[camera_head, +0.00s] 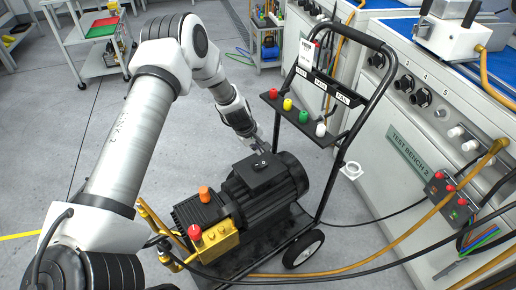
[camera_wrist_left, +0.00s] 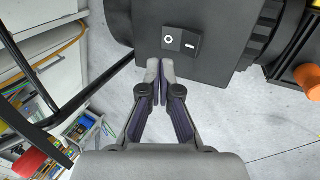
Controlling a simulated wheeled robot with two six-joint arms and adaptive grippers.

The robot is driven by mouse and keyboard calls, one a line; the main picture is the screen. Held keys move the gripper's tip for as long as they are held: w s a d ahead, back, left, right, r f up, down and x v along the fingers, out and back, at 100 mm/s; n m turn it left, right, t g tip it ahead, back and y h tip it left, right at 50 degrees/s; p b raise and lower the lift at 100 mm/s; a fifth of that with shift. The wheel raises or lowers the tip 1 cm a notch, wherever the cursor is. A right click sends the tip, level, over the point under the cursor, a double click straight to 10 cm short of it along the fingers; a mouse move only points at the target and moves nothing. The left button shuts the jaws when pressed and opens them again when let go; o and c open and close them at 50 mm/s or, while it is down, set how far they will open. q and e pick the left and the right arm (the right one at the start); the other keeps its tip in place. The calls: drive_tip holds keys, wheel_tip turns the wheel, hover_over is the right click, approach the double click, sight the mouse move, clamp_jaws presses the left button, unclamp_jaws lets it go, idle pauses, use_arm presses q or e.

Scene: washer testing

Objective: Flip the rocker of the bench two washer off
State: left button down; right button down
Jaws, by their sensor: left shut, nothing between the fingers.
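The washer (camera_head: 284,190) is a black motor with a yellow pump block (camera_head: 214,243) on a wheeled cart in front of Test Bench 2. Its black rocker (camera_wrist_left: 181,42), marked with a circle and a bar, sits on the motor's top box in the left wrist view. I cannot tell which side of the rocker is pressed. My left gripper (camera_wrist_left: 160,66) is shut and empty, its tips just below the rocker in that view, near the circle half. In the head view my left gripper (camera_head: 261,147) is at the motor box's far edge. My right gripper is not in view.
The cart's black handle frame (camera_head: 345,130) with a shelf of coloured nozzles (camera_head: 303,117) stands right of the gripper. A red-buttoned control box (camera_head: 450,197) hangs on the bench. An orange knob (camera_head: 206,194) and hoses lie near the pump.

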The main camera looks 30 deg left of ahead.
sight(257, 163)
use_arm(q)
wheel_tip(257, 163, up, 10)
drive_tip(key=p, duration=0.4)
drive_tip(key=shift+s+f, duration=0.25)
drive_tip(key=shift+a, duration=0.1)
